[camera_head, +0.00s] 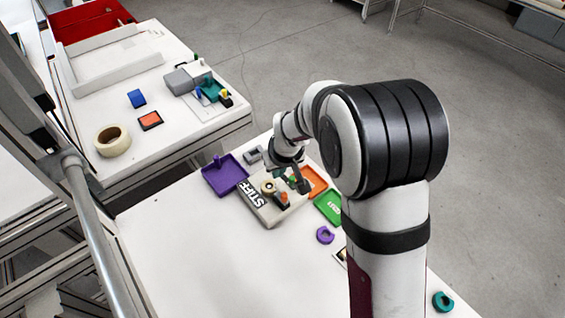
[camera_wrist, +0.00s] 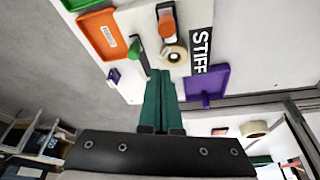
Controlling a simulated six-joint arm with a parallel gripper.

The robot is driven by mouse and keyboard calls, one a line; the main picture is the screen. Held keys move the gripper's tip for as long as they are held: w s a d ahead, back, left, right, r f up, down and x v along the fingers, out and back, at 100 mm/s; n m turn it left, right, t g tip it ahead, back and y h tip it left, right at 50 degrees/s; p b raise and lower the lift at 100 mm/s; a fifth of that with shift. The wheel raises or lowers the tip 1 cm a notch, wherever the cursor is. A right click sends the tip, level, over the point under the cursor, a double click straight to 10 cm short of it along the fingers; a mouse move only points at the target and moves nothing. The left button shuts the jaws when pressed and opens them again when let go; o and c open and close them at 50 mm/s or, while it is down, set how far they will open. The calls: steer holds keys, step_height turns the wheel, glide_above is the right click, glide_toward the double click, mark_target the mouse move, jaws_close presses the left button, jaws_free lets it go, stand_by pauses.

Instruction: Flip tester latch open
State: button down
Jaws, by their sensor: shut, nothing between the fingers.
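My gripper (camera_wrist: 159,73) has green fingers, shut and empty, pointing at the tester near the ring and dark bar. Whether the fingertips touch anything is unclear. In the head view my gripper (camera_head: 301,184) partly covers the tester's far side.
A purple tray (camera_head: 224,176) lies left of the tester; an orange tray (camera_head: 316,180) and a green tray (camera_head: 328,206) lie right. A purple curved piece (camera_head: 325,235) lies in front. The table's near left is clear. Another table (camera_head: 150,165) stands left.

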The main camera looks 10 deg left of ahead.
steer(key=v, duration=0.8)
steer(key=shift+r, duration=0.15)
steer(key=s+d+r+m+g, duration=0.1)
steer(key=s+d+m, duration=0.2)
steer(key=s, duration=0.6)
steer(key=s+d+r+m+g, duration=0.1)
steer(key=s+d+m, duration=0.3)
steer(key=s, duration=0.5)
steer(key=s+d+r+m+g, duration=0.1)
steer(key=s+d+m, duration=0.3)
steer(key=s, duration=0.5)
steer(key=shift+s+d+r+g, duration=0.3)
steer(key=shift+s+d+r, duration=0.05)
steer(key=shift+d+r, duration=0.15)
